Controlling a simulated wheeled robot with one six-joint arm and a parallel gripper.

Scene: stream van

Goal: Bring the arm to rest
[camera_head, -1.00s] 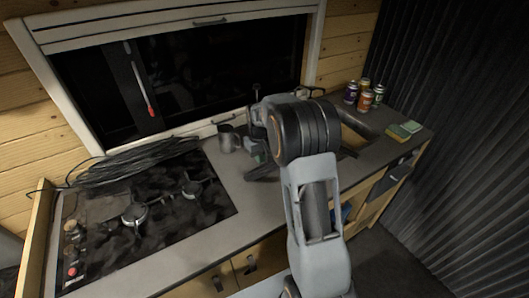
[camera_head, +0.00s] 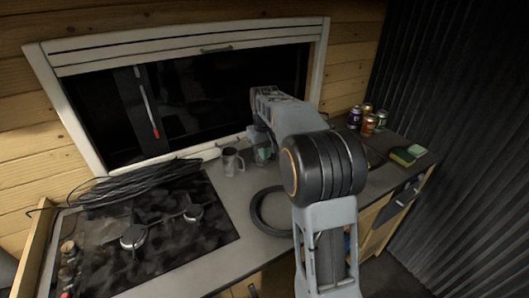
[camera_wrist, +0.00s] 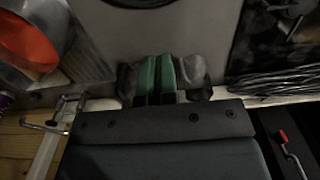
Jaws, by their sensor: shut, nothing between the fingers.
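My arm rises from the lower right of the head view, bends at a thick dark joint and reaches back towards the window. My gripper (camera_head: 264,155) is partly hidden under the forearm, above the back of the counter beside a grey mug (camera_head: 232,161). In the wrist view my gripper (camera_wrist: 159,76) shows green finger pads together, with nothing between them. The window's frame and dark pane lie close by in that view. I cannot tell whether the fingers touch anything.
A black ring (camera_head: 271,211) lies on the counter near my elbow. Coiled black cable (camera_head: 135,183) lies behind the hob (camera_head: 160,230). Several cans (camera_head: 369,125) and a green-yellow sponge (camera_head: 407,155) stand at the right. A red-tipped tool (camera_head: 149,105) hangs before the window.

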